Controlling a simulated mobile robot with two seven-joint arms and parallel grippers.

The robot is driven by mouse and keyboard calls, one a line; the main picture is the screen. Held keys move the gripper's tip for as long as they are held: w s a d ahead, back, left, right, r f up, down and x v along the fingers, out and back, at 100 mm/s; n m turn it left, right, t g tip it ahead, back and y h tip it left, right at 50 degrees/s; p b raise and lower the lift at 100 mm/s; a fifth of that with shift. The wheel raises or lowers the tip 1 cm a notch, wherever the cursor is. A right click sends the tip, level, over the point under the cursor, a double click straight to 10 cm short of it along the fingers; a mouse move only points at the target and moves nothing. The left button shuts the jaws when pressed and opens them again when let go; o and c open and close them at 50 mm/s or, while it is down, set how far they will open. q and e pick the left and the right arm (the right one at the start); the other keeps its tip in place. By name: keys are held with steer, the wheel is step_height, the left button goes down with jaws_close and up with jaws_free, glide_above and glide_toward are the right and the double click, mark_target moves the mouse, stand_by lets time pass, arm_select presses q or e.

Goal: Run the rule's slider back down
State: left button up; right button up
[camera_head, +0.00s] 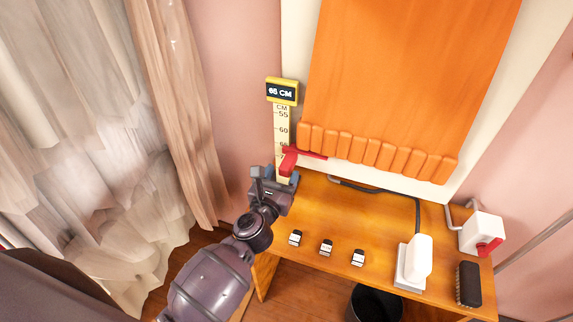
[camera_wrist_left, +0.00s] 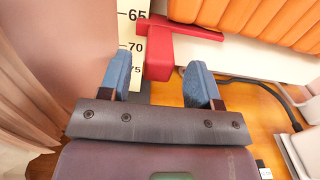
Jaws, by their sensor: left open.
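The rule (camera_head: 281,125) is a pale vertical strip with black numbers, standing left of the orange gown. A yellow-framed display on its top (camera_head: 281,91) seems to read 65 or 68 CM. The red slider (camera_head: 289,161) sits low on the rule, its thin arm reaching right under the gown's hem. In the left wrist view the slider's red handle (camera_wrist_left: 158,58) covers part of the scale near 70. My left gripper (camera_head: 274,176) is open at the handle. The handle's lower end appears between the blue fingertips (camera_wrist_left: 161,76), with gaps on both sides.
The orange gown (camera_head: 400,80) hangs on a cream panel. The wooden table (camera_head: 340,215) holds several small clips, a white device (camera_head: 414,262), and a dark brush (camera_head: 468,284). A red-and-white wall box (camera_head: 482,233) is at right. A black bin (camera_head: 374,303) stands below; curtains hang left.

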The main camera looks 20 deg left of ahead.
arm_select(q)
steer(key=shift+w, duration=1.9)
steer(key=shift+d+f, duration=0.1)
jaws_close()
